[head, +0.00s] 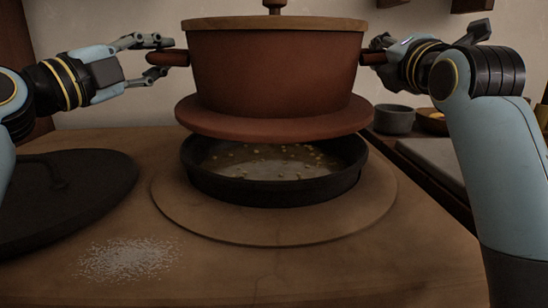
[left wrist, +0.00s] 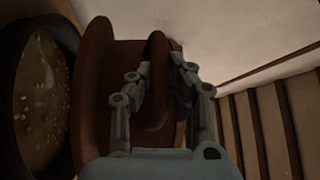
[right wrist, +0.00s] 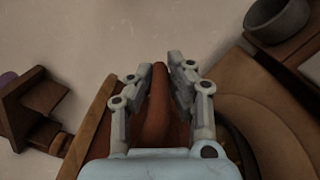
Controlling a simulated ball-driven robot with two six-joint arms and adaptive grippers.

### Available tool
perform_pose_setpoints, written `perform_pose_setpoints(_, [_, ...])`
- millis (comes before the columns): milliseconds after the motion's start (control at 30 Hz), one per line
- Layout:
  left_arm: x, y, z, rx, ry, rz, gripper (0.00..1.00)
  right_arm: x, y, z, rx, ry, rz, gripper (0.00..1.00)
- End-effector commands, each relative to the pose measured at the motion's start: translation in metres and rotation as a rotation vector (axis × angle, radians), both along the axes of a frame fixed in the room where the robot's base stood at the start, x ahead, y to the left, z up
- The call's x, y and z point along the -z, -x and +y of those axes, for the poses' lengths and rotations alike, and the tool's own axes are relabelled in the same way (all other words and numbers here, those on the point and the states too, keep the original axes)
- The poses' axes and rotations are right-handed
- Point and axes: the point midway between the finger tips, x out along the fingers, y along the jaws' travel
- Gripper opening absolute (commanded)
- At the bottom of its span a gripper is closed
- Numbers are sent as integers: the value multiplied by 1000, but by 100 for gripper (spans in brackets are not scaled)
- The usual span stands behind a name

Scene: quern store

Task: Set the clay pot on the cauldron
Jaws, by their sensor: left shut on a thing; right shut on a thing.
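The clay pot (head: 275,75) is reddish brown, with a wooden lid, a knob and a wide flange at its base. It hangs level above the dark cauldron (head: 272,190), with a narrow gap at the front between flange and rim. Pale grains float in the liquid inside the cauldron, which also shows in the left wrist view (left wrist: 15,90). My left gripper (head: 155,48) is shut on the pot's left handle, between its fingers in the left wrist view (left wrist: 160,75). My right gripper (head: 382,48) is shut on the right handle; it also shows in the right wrist view (right wrist: 160,68).
A dark round lid (head: 75,190) lies at the left of the table. White powder (head: 128,258) is scattered at the front. The cauldron stands on a round wooden board (head: 300,228). A grey bowl (head: 393,120) stands behind at the right.

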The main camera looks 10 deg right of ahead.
Motion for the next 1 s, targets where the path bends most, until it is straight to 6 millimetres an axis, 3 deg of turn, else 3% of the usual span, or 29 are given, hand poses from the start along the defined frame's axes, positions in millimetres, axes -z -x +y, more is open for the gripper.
perform_pose_setpoints(1000, [18,-3,1,-4,2,-6,0,17,-2,-1,4,7,-7,0])
